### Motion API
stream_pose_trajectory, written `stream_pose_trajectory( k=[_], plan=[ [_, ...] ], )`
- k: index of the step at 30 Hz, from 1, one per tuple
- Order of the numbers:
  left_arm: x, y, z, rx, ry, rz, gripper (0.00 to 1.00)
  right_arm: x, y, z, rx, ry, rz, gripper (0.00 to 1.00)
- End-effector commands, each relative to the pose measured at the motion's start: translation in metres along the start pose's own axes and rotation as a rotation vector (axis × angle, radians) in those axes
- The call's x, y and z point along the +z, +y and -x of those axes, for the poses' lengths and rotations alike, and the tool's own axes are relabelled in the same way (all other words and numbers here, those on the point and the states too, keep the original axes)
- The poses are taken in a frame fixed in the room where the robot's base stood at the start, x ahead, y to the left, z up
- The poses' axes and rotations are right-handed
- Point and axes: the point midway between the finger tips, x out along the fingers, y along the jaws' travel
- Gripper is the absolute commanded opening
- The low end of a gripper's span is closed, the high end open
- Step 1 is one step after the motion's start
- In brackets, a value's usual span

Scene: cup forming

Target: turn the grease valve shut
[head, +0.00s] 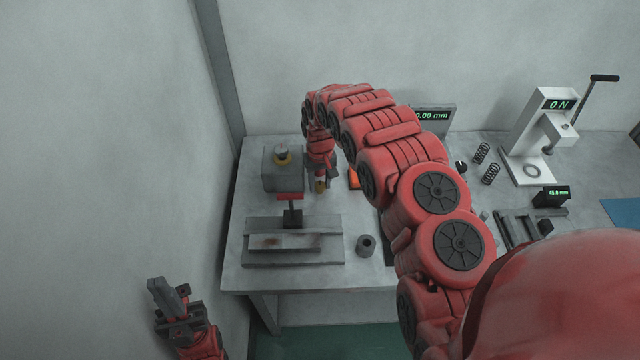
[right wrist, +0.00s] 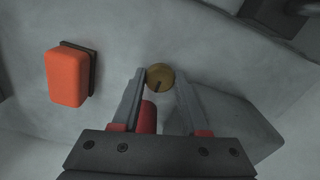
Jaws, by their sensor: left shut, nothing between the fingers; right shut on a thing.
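A round brass knob with a dark line on its face, apparently the grease valve (right wrist: 160,77), sits between the fingers of my right gripper in the right wrist view. My right gripper (head: 320,180) is shut on it, with one finger on each side. In the head view a little brass (head: 320,187) shows below the fingers, beside the grey press head; the gripper hides most of it. A red cylindrical part (right wrist: 147,117) shows between the fingers in the wrist view. My left gripper (head: 171,296) is shut and empty, off the table at the lower left.
An orange block (head: 353,179) lies to the right. A grey hollow cylinder (head: 366,245) stands near the front edge. A force tester (head: 541,135) and springs (head: 481,153) are further right.

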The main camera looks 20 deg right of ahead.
Motion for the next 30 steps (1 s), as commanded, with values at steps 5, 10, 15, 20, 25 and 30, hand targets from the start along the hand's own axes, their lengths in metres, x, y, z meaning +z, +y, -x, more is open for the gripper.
stream_pose_trajectory(
  k=[5,10,15,20,25,30],
  plan=[
    [0.000,0.000,0.000,0.000,0.000,0.000,0.00,0.000,0.000,0.000,-0.001,0.000,-0.005,0.00],
    [0.000,0.000,0.000,0.000,0.000,0.000,0.00,0.000,0.000,0.000,-0.001,0.000,-0.005,0.00],
    [0.000,0.000,0.000,0.000,0.000,0.000,0.00,0.000,0.000,0.000,-0.001,0.000,-0.004,0.69],
    [0.000,0.000,0.000,0.000,0.000,0.000,0.00,0.000,0.000,0.000,0.000,0.000,-0.003,0.73],
    [0.000,0.000,0.000,0.000,0.000,0.000,0.00,0.000,0.000,0.001,0.000,0.000,-0.003,0.73],
    [0.001,0.000,0.005,0.000,0.000,0.000,0.00,0.000,0.000,0.011,0.001,-0.001,-0.002,0.73]
  ],
)
